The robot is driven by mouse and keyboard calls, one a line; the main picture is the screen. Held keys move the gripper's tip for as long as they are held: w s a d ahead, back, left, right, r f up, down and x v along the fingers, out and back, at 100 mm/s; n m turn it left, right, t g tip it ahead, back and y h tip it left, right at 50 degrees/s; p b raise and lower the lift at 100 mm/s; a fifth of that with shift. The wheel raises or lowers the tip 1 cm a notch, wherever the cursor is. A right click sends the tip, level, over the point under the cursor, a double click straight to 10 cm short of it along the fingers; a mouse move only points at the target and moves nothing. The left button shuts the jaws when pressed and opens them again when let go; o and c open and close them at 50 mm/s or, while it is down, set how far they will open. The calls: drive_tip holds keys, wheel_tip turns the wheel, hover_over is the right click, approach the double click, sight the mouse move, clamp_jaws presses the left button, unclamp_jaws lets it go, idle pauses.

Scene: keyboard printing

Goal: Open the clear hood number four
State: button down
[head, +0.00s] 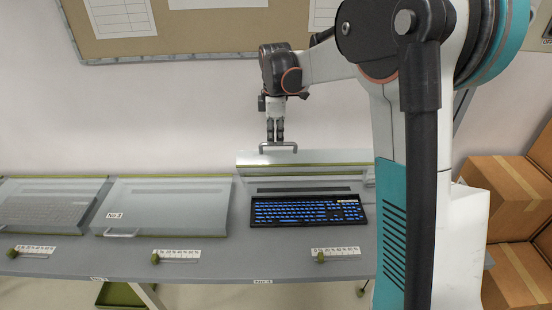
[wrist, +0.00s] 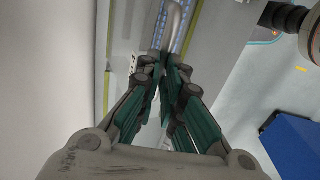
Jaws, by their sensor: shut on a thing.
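The clear hood (head: 335,157) over the right station is swung up, with its panel standing behind the keyboard. Its handle (head: 291,146) is at the upper edge, and the handle (wrist: 174,22) also shows in the wrist view. My gripper (head: 275,140) points down and is shut on this handle; in the wrist view the fingers (wrist: 164,65) come together at it. The black keyboard with blue keys (head: 308,211) lies uncovered below the hood. The label on the table's front edge (head: 262,282) below this station is too small to read surely.
A closed hood labelled No.3 (head: 170,203) is to the left, with another closed hood (head: 45,205) beyond it. Rulers with green knobs (head: 335,251) lie along the table front. Cardboard boxes (head: 505,200) are stacked at right. A wall board (head: 185,30) hangs behind.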

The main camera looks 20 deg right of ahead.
drive_tip(key=w+d+r+p, duration=0.1)
drive_tip(key=w+d, duration=0.1)
drive_tip(key=w, duration=0.5)
drive_tip(key=w+d+r+p, duration=0.1)
drive_tip(key=w+d, duration=0.2)
drive_tip(key=w, duration=0.5)
drive_tip(key=shift+w+p, duration=0.3)
drive_tip(key=shift+p, duration=0.05)
drive_tip(key=shift+s, duration=0.1)
drive_tip(key=c, duration=2)
unclamp_jaws()
drive_tip(key=o, duration=0.3)
drive_tip(key=shift+o, duration=0.2)
drive_tip(key=shift+w+d+f, duration=0.2)
drive_tip(key=shift+w+d, duration=0.1)
drive_tip(key=shift+w, duration=0.2)
drive_tip(key=shift+w+d+f, duration=0.2)
drive_tip(key=shift+w+d, duration=0.05)
drive_tip(key=shift+w, duration=0.2)
